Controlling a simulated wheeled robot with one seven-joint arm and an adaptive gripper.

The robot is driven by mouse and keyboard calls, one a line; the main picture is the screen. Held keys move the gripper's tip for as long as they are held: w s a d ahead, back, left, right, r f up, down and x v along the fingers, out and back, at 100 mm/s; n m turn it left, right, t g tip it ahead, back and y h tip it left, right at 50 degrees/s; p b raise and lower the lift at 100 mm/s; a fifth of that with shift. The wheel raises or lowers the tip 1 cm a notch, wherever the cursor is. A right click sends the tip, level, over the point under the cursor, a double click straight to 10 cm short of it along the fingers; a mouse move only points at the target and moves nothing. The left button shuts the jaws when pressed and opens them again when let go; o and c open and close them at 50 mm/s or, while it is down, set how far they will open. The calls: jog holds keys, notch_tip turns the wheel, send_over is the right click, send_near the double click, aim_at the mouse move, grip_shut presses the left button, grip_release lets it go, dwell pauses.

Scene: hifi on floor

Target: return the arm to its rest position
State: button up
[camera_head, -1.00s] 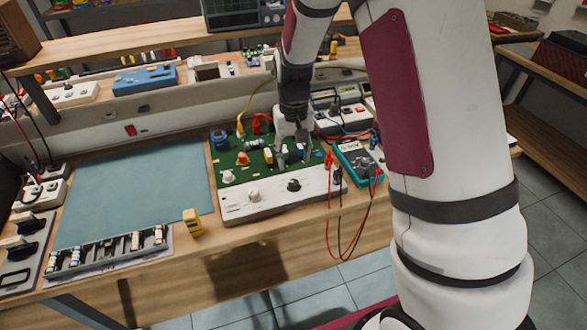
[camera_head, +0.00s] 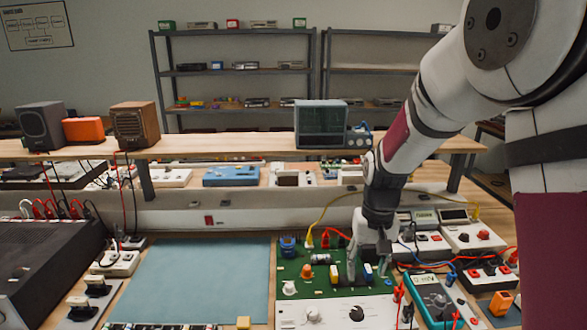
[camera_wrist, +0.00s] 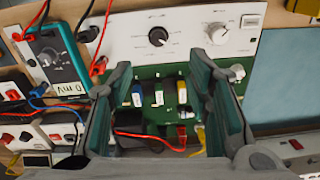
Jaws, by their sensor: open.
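My gripper (camera_head: 368,262) hangs from my arm on the right of the head view, fingers pointing down over the green circuit board (camera_head: 322,272). In the wrist view my gripper (camera_wrist: 165,85) has its two fingers wide apart, with nothing held between them. Between and beyond the fingers lie the board's small blue, white and yellow parts (camera_wrist: 158,95). The white front panel (camera_wrist: 170,38) with black and white knobs adjoins the board. I cannot tell from these views how far the fingertips are above the parts.
A teal multimeter (camera_head: 432,298) with red and black leads lies right of the board. A blue-green mat (camera_head: 190,285) left of it is bare. A raised wooden shelf (camera_head: 230,146) behind carries an oscilloscope (camera_head: 321,124) and speakers (camera_head: 134,125). A yellow cable (camera_head: 322,218) loops close by my gripper.

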jog(key=s+r+t, duration=0.2)
jog(key=s+r, duration=0.8)
jog(key=r, duration=0.2)
jog(key=s+r+n+t, duration=0.1)
jog(key=s+r, duration=0.4)
jog(key=s, duration=1)
jog(key=shift+d+t, duration=0.15)
jog(key=shift+t, duration=0.65)
